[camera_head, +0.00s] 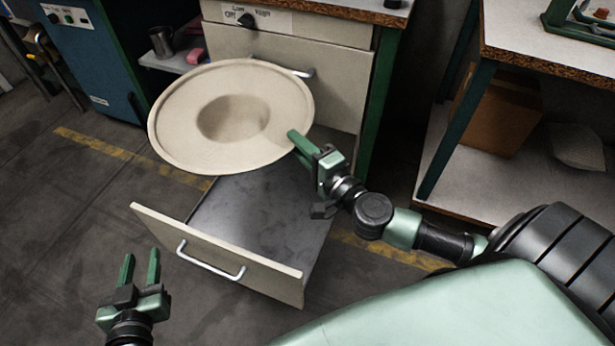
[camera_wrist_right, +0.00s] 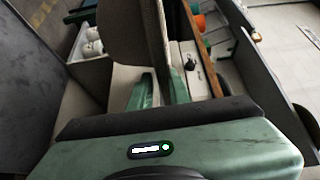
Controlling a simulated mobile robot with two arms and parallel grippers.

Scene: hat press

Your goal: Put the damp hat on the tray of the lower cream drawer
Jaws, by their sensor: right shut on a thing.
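The hat (camera_head: 180,110), beige with a wide round brim and a hollow-looking centre, hangs in the air above the back of the open lower drawer. My right gripper (camera_head: 300,145) is shut on the right side of its brim. In the right wrist view the brim (camera_wrist_right: 122,30) rises between the green fingers (camera_wrist_right: 160,90). The lower cream drawer (camera_head: 215,250) is pulled out, and its dark metal tray (camera_head: 265,215) looks bare where visible; the hat hides its back part. My left gripper (camera_head: 141,270) is open and empty, left of the drawer front.
A shut cream drawer (camera_head: 335,85) sits above, under a dial panel (camera_head: 250,18). A blue cabinet (camera_head: 90,60) and a shelf with a metal cup (camera_head: 161,42) stand at the left. A bench (camera_head: 545,45) with a cardboard box (camera_head: 495,115) below stands right. The left floor is clear.

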